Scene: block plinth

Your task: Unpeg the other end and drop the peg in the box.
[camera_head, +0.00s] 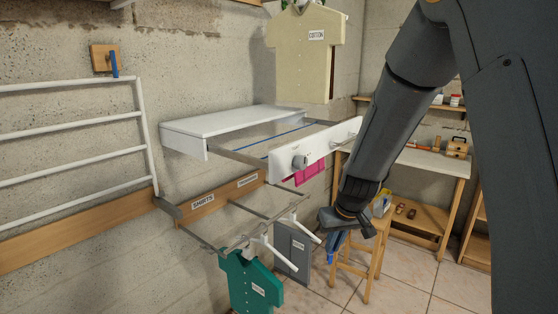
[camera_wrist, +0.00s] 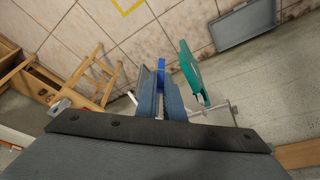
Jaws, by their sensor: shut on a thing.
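My gripper (camera_head: 345,222) is shut on a small bright blue peg, which shows between the fingers in the wrist view (camera_wrist: 161,72). The gripper hangs below and right of the white front panel (camera_head: 300,160) of the wall rack, clear of it. A pink cloth (camera_head: 311,173) hangs under that panel; its upper edge and any peg on it are hidden. A small pale container (camera_head: 381,204) stands on the wooden stool (camera_head: 360,252), right of the gripper; I cannot tell what is in it.
A teal shirt (camera_head: 252,284) and a grey board-like piece (camera_head: 292,250) hang below the rack near white hooks. A wooden block with a blue peg (camera_head: 105,58) is on the wall. A cream shirt (camera_head: 308,55) hangs above. A workbench (camera_head: 425,160) stands behind my arm.

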